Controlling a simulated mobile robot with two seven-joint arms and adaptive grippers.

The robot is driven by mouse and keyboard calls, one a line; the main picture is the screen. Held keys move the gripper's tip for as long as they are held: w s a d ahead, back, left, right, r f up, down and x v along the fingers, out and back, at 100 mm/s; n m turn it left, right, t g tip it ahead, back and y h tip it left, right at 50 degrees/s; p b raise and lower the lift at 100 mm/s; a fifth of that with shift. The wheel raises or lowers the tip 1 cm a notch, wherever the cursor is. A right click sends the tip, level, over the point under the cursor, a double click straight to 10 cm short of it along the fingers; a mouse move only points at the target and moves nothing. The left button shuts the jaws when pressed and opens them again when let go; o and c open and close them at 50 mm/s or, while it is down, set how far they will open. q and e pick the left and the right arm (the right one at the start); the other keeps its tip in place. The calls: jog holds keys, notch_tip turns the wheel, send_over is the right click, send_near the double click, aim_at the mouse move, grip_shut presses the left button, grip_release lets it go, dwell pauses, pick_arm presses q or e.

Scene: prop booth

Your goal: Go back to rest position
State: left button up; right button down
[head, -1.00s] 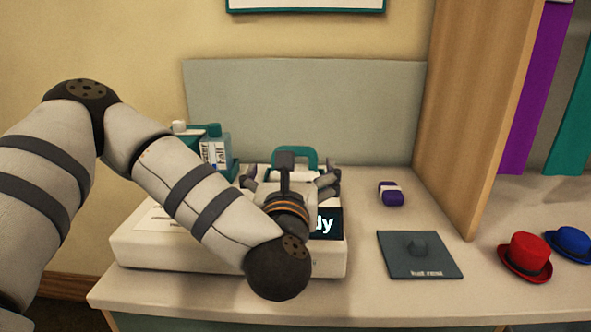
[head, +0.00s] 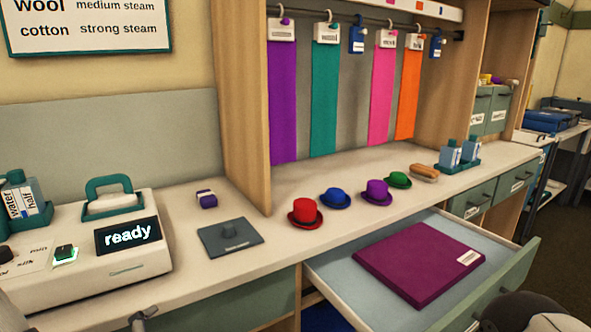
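A small grey piece of my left gripper (head: 143,314) shows at the bottom edge, in front of the cream steamer (head: 150,262) and apart from it. Most of this gripper is cut off, so its opening cannot be seen. A rounded grey and dark part of my arm shows at the bottom right corner, by the open drawer (head: 345,300). My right gripper cannot be made out. The steamer stands on the counter with a teal handle, a lit green button and a screen reading "ready".
A dark hat rest (head: 216,243) and a purple wrapped block (head: 206,199) lie on the counter (head: 180,302). Red (head: 305,212), blue (head: 336,198), purple (head: 377,192) and green (head: 398,180) hats stand right of the divider. The drawer juts out, holding a magenta flat box (head: 418,262).

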pick_arm(q)
jog(key=s+d+f+m+g+h+p, duration=0.15)
jog(key=s+f+m+g, duration=0.25)
jog(key=s+f+m, duration=0.5)
jog(key=s+d+f+m+g+h, duration=0.15)
jog(key=s+f+m+g, duration=0.35)
jog(key=s, duration=0.7)
jog(key=s+a+f+m+g+y, duration=0.1)
jog(key=s+a+m+g, duration=0.1)
jog(key=s+m, duration=0.3)
jog(key=s+a+f+m+g, duration=0.1)
jog(key=s+a+m+g, duration=0.2)
jog(key=s, duration=0.9)
jog(key=m+g+p, duration=0.1)
jog(key=m, duration=0.2)
jog(key=shift+s+a+y, duration=0.15)
jog(key=shift+s+y, duration=0.1)
jog(key=shift+y, duration=0.15)
pick_arm(e)
jog(key=shift+t, duration=0.7)
jog(key=w+r, duration=0.3)
jog(key=shift+r, duration=0.2)
